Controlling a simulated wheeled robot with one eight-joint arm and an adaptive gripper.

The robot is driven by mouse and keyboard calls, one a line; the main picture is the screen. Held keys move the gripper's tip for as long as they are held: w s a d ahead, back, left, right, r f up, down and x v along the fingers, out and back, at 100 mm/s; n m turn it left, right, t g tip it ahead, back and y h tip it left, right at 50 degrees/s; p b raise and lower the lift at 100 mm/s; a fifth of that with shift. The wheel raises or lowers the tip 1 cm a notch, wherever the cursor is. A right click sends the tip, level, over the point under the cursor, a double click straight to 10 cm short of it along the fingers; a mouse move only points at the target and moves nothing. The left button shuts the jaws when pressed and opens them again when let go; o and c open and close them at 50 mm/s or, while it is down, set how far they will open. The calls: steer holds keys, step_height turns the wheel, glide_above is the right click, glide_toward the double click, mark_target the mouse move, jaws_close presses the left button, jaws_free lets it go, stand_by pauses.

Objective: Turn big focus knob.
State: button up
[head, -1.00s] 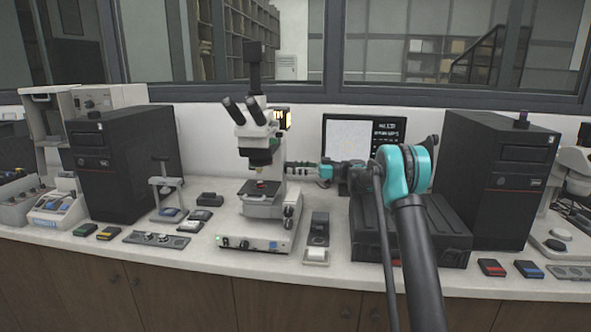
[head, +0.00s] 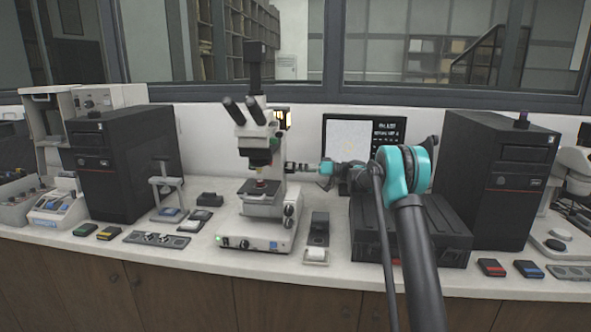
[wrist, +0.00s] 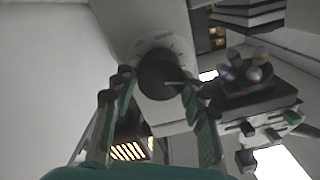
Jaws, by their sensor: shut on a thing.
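The white microscope (head: 258,150) stands on the counter in the head view, with black eyepieces, a stage (head: 262,188) and a base. In the wrist view the big focus knob (wrist: 155,80) is a dark round knob in front of a pale graduated dial (wrist: 158,45). My gripper (wrist: 158,92) has one finger on each side of this knob and is shut on it. In the head view my gripper (head: 291,167) reaches the right side of the microscope's column from the right, and the knob is not clearly visible there.
Smaller knobs (head: 289,211) are low on the microscope's right side. A screen (head: 360,141) stands behind my arm and a black case (head: 440,235) lies beneath it. A small device (head: 319,230) sits right of the base. Black towers (head: 115,160) stand either side.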

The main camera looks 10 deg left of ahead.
steer(key=m, duration=2.3)
steer(key=shift+f+t, duration=0.2)
steer(key=shift+t, duration=0.1)
steer(key=shift+m, duration=0.3)
steer(key=o, duration=1.2)
steer(key=shift+c, duration=0.2)
steer(key=shift+d, duration=0.1)
steer(key=d, duration=1.2)
steer(key=shift+s, duration=0.4)
